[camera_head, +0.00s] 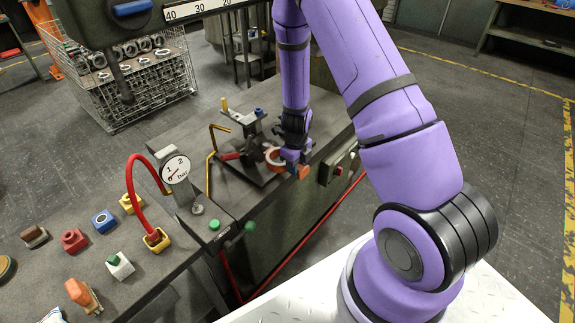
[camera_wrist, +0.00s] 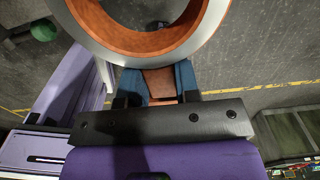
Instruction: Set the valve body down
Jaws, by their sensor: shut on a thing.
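The valve body (camera_head: 272,158) is an orange casting with a round open bore and a grey machined rim. My gripper (camera_head: 291,157) is shut on it at the right end of a dark fixture plate (camera_head: 262,179) on the bench. In the wrist view the valve body (camera_wrist: 150,38) fills the top of the picture, and the blue fingertips of my gripper (camera_wrist: 159,80) sit on either side of its orange neck. I cannot tell whether the valve body touches the plate or hangs just above it. Part of it is hidden by my gripper.
A fixture with a post and blue knob (camera_head: 258,112) stands behind the valve body. A pressure gauge (camera_head: 175,168) with a red hose stands left. Several coloured parts lie on the front left bench (camera_head: 60,268). A wire basket (camera_head: 130,95) of castings stands behind.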

